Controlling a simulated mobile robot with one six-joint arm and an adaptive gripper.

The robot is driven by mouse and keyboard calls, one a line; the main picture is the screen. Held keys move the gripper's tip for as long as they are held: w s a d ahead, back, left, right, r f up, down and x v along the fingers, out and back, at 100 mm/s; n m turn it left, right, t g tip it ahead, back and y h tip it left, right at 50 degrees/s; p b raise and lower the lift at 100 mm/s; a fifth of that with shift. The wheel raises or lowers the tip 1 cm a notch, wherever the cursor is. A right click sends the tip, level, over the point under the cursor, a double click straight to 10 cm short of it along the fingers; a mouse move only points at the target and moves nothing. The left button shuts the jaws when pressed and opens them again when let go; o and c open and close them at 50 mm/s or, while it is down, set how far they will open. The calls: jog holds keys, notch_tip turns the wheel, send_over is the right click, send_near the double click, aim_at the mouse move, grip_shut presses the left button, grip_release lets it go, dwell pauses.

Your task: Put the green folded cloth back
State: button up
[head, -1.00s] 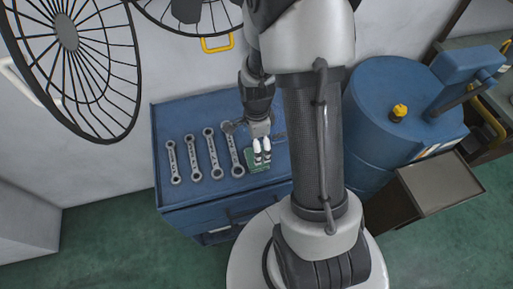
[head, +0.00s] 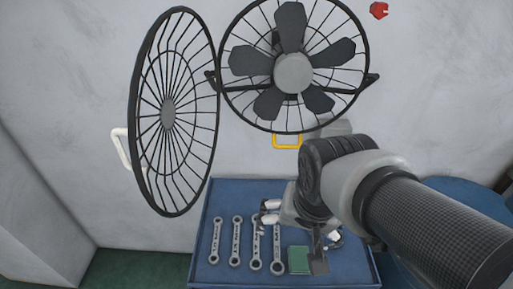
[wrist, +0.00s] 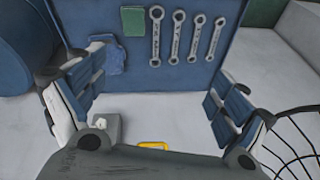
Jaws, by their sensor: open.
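The green folded cloth (head: 299,260) lies flat on the blue bench top (head: 215,277), just right of the row of wrenches. It also shows in the wrist view (wrist: 133,21), near the top edge and left of the wrenches. My gripper (head: 301,226) is open and empty, with its fingers spread wide above the bench, apart from the cloth. In the wrist view my gripper (wrist: 160,95) has one finger at each side and nothing between them.
Several wrenches (head: 236,242) lie in a row on the bench. A fan (head: 292,73) with its guard (head: 168,115) swung open is on the wall behind. A yellow handle (head: 287,142) is below it. A blue crumpled-looking thing (wrist: 112,57) lies beside the left finger. A blue drum stands right.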

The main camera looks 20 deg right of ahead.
jog(key=s+a+r+n+t, duration=0.1)
jog(key=s+a+r+n, duration=0.1)
jog(key=s+n, duration=0.3)
jog(key=shift+s+r+n, duration=0.2)
jog(key=shift+r+n, duration=0.1)
jog(key=shift+r, duration=0.2)
